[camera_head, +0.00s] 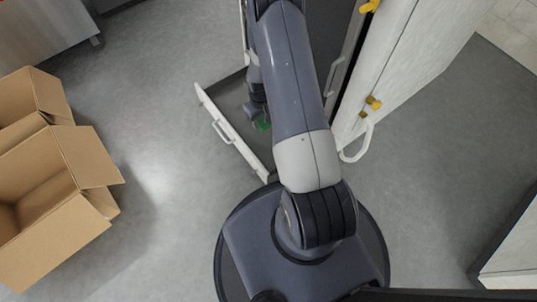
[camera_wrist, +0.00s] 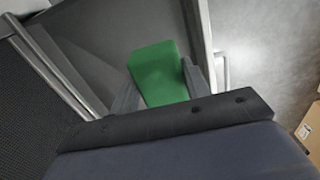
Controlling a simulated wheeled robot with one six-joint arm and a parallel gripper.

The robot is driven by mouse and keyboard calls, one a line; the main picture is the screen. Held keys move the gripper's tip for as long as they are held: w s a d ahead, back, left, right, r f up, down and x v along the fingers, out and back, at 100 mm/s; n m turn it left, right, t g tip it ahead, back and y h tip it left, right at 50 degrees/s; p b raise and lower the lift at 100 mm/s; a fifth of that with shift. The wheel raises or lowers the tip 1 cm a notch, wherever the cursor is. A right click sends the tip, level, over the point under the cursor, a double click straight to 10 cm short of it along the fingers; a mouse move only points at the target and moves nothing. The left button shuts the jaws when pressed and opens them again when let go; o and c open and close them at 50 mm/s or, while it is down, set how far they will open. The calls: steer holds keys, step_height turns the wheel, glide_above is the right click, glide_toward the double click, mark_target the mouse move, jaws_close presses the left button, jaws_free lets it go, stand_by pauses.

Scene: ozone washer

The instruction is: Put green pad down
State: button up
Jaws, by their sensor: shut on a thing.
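The green pad (camera_wrist: 158,72) is between the two fingers of my gripper (camera_wrist: 160,88) in the wrist view. My gripper is shut on it. The pad also shows as a small green patch (camera_head: 263,126) in the head view, beside my arm, which hides part of it. My gripper (camera_head: 259,118) is over the grey inside of an open drawer (camera_head: 229,133) with a white front and handle. I cannot tell whether the pad touches the drawer floor.
A white washer door (camera_head: 415,65) with yellow latches stands open right of my arm. Open cardboard boxes (camera_head: 60,240) stand on the floor at the left. The grey floor (camera_head: 150,120) between boxes and drawer is clear.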

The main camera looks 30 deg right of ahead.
mark_target(269, 128)
steer(key=s+f+b, duration=0.1)
steer(key=f, duration=0.3)
steer(key=d+f+b, duration=0.1)
steer(key=f, duration=0.3)
steer(key=s+f+b, duration=0.1)
steer(key=f, duration=0.4)
steer(key=shift+s+d+f, duration=0.1)
steer(key=shift+s+d, duration=0.1)
steer(key=shift+s, duration=0.1)
steer(key=shift+f+b, duration=1)
steer(key=shift+f, duration=1.2)
steer(key=shift+f, duration=0.1)
steer(key=o, duration=0.9)
step_height(269, 128, up, 12)
steer(key=p, duration=0.4)
